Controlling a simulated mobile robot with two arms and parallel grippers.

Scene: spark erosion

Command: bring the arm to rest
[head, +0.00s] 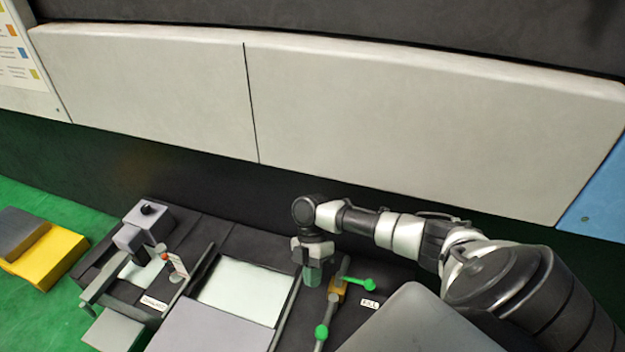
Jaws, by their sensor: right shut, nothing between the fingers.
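My right arm comes in from the right edge, and its wrist bends down over the dark worktop (229,246). My right gripper (312,275) points down and is shut, with nothing seen between its fingers. It is just left of a brass-coloured valve (337,290) with green-tipped levers, by a label that seems to read "FILL". I cannot tell whether the fingers touch anything beneath. My left gripper is not in view.
A pale tank or tray (241,290) lies left of the gripper. Further left stands a grey machine head (143,230) on an arm. A yellow block (45,256) sits on the green floor. A pale panelled wall (420,125) runs behind.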

